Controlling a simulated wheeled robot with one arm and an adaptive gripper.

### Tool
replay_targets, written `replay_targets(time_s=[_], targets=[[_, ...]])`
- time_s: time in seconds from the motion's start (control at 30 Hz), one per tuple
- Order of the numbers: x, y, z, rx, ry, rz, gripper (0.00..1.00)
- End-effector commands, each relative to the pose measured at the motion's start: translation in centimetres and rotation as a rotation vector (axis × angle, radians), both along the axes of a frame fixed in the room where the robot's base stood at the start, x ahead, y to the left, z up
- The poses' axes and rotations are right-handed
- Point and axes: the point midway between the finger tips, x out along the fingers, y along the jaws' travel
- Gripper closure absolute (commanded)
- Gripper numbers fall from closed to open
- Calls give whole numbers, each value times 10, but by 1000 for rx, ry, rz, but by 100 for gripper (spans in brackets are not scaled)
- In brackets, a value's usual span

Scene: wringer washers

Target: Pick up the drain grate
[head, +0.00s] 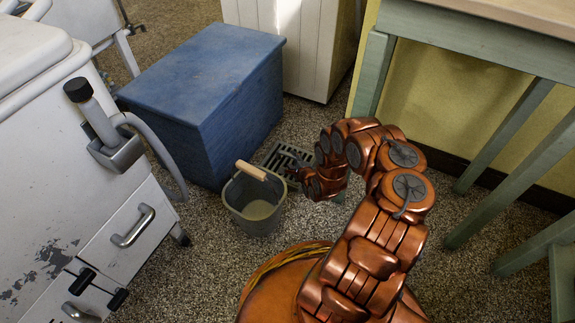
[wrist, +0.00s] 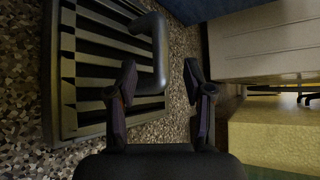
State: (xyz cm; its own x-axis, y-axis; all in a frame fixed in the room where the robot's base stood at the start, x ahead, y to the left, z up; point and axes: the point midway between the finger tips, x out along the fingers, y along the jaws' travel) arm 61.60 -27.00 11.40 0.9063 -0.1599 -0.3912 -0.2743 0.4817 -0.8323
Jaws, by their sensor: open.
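The drain grate (head: 283,157) is a dark slatted metal piece on the speckled floor, behind the bucket and partly hidden by my arm in the head view. In the wrist view the grate (wrist: 100,62) fills the left side, with a raised bent handle (wrist: 158,55) at its right edge. My gripper (wrist: 158,78) is open, its two fingers pointing toward the handle; the handle's lower bend lies between or just beyond the fingertips. I cannot tell its exact depth. In the head view my gripper (head: 297,174) is low beside the grate and mostly hidden by the arm.
A grey bucket (head: 250,212) with a wooden grip stands close left of my gripper. A blue chest (head: 215,95) is behind it, a white washer (head: 70,170) at left. A green-legged table (head: 480,45) stands at right. Speckled floor (head: 440,270) is open between.

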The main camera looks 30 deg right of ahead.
Motion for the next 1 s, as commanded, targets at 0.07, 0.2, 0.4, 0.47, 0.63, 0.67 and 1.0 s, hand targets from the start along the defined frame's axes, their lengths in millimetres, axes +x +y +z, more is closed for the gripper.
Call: replay_targets(time_s=[0.07,0.2,0.4,0.47,0.63,0.67,1.0], targets=[[3,-1,-2,0,-1,0,48],[6,-1,-3,0,1,0,48],[21,-4,-12,0,-1,-2,48],[28,-6,-14,0,-4,-1,48],[44,-8,-22,1,0,-1,48],[46,-9,-22,1,-1,-1,48],[49,-9,-20,1,0,0,55]])
